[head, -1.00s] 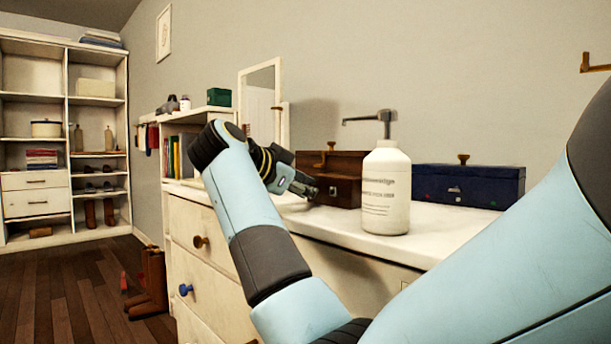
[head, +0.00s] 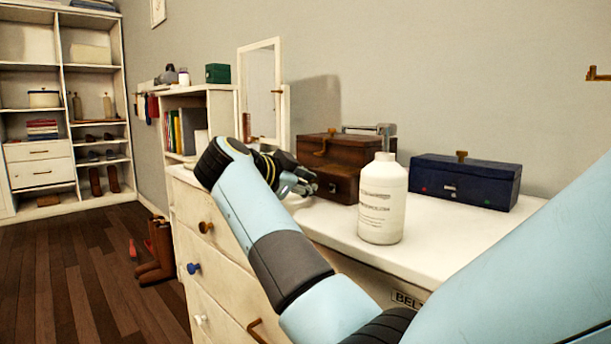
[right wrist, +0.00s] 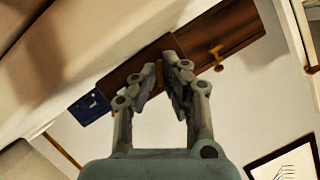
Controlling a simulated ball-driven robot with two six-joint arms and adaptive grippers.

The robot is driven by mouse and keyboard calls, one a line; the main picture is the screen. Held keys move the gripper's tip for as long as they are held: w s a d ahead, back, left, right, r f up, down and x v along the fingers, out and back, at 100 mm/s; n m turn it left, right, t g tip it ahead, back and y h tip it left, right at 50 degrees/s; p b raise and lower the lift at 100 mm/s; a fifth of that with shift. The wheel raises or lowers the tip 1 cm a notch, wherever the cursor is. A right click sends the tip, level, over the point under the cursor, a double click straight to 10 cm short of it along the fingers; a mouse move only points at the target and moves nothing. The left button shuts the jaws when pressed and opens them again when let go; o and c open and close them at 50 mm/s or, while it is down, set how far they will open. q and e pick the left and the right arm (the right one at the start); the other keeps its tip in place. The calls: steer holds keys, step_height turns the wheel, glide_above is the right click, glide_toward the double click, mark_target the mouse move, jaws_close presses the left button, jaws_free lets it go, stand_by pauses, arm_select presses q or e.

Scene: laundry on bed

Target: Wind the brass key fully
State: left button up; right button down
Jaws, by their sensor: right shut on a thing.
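My left gripper is out of view.
A dark blue box (head: 480,182) with a brass piece on top stands to the right. A mirror (head: 259,92) is behind on the left.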

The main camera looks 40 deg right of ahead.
steer(key=shift+m+p, duration=0.3)
steer(key=shift+p, duration=0.45)
steer(key=shift+s+m+t+p, duration=0.1)
steer(key=shift+m+t+p, duration=0.3)
steer(key=shift+p, duration=0.2)
steer(key=shift+m+t+p, duration=0.3)
steer(key=shift+m+p, duration=0.05)
steer(key=shift+m, duration=0.15)
steer(key=shift+f+m, duration=0.1)
steer(key=shift+m, duration=0.2)
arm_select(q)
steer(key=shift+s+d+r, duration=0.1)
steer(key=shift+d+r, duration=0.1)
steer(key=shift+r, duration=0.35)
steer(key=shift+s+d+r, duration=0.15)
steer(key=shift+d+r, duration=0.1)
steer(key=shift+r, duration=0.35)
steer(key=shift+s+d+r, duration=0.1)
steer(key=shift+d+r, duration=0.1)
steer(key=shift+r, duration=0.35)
arm_select(e)
steer(key=shift+m+t+h, duration=0.3)
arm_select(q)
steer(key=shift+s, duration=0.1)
arm_select(e)
steer(key=c, duration=1.5)
jaws_free()
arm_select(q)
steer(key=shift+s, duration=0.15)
